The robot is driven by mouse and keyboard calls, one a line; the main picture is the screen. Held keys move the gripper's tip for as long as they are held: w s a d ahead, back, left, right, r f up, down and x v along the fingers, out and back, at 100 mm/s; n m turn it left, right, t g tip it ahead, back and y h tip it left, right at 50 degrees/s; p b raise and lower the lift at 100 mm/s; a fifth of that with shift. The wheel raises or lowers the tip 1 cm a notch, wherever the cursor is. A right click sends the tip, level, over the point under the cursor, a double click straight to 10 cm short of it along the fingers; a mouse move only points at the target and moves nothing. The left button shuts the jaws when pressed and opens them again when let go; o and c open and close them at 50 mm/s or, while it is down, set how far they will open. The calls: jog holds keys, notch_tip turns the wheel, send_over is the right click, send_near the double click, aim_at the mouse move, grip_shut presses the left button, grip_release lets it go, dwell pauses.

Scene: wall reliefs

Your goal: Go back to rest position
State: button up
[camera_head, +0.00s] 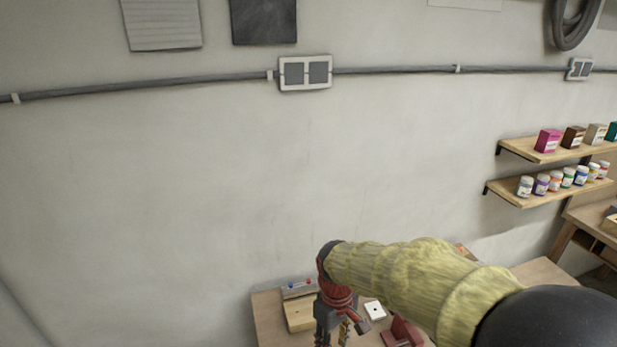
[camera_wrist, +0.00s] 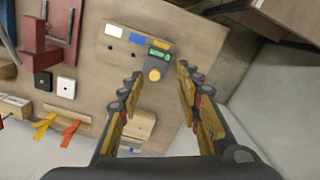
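My gripper (camera_wrist: 159,98) shows in the wrist view with its two fingers spread wide apart; it is open and nothing is between the fingers. In the head view my gripper (camera_head: 330,330) is at the lower middle, over the near table, partly cut off by the bottom edge. My arm in its yellow sleeve reaches to it from the lower right.
A wooden table (camera_head: 268,318) lies below my gripper with a wooden block (camera_head: 299,315), a white square piece (camera_head: 375,310) and a red piece (camera_head: 403,332). Shelves with small boxes and jars (camera_head: 541,184) hang at right.

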jog(key=s+d+r+m+t+b, duration=0.3)
jog(key=s+d, duration=0.3)
jog(key=s, duration=0.2)
jog(key=s+d+r+m+t+b, duration=0.3)
jog(key=s+d+r+m+b, duration=0.1)
jog(key=s, duration=0.4)
notch_tip(320, 180, up, 2)
jog(key=d+b, duration=0.1)
jog(key=d, duration=0.1)
jog(key=shift+s+d+r+m, duration=0.15)
jog(key=shift+d+r+m, duration=0.1)
jog(key=shift+d+m, duration=0.1)
